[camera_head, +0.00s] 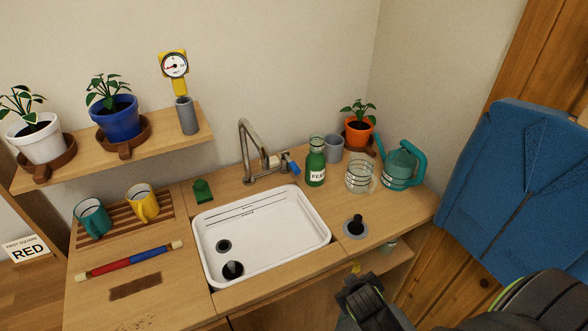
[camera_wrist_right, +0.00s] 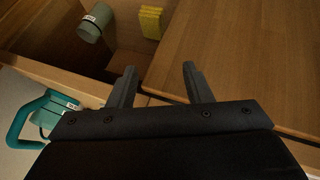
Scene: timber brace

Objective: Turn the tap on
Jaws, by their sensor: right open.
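The tap (camera_head: 248,150) is a metal gooseneck behind the white sink (camera_head: 262,238). A small lever with a blue end (camera_head: 291,163) sits to the right of its base. No water shows under the spout. My right gripper (camera_head: 352,292) is at the front edge of the counter, low and to the right of the sink, well apart from the tap. In the right wrist view my right gripper (camera_wrist_right: 158,85) has its two fingers spread with nothing between them. My left gripper is not in view.
A green bottle (camera_head: 315,168), a grey cup (camera_head: 333,149), a glass jar (camera_head: 358,176) and a teal watering can (camera_head: 401,166) stand right of the tap. A black plunger-like knob (camera_head: 356,226) is nearer the front. A blue jacket (camera_head: 520,185) hangs at right.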

